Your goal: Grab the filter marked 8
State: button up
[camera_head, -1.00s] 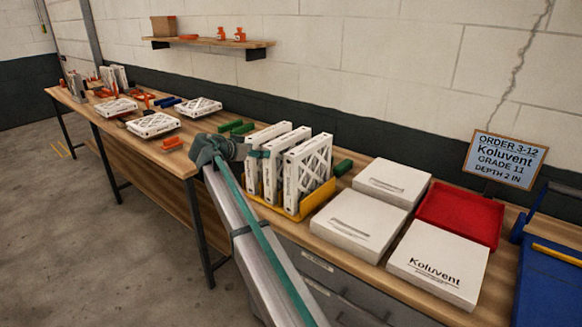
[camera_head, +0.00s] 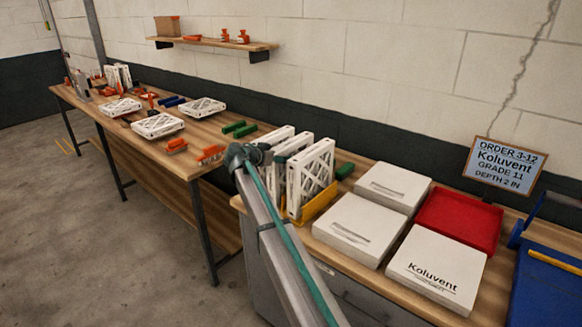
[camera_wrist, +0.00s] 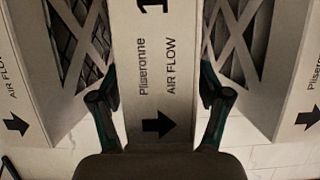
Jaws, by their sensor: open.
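Three white framed filters stand upright in a yellow rack (camera_head: 318,203): a left one (camera_head: 272,138), a middle one (camera_head: 293,146) and a right one (camera_head: 311,172). My gripper (camera_wrist: 160,88) is open, with one dark green finger on each side of a filter's white edge (camera_wrist: 157,45). That edge reads "Pliseronne", "AIR FLOW" with an arrow, and a large 1 cut off by the top of the picture. Whether the fingers touch it I cannot tell. Neighbouring filters flank it in the wrist view, a left one (camera_wrist: 18,85) and a right one (camera_wrist: 300,95). No 8 is readable.
White boxes, one marked Koluvent (camera_head: 437,268), and a red tray (camera_head: 459,219) lie right of the rack. A sign (camera_head: 505,165) reads grade 11, depth 2 in. Green blocks (camera_head: 240,128) lie behind left. More filters lie flat on the left table (camera_head: 185,152).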

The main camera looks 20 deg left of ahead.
jog(key=c, duration=1.4)
grip_shut()
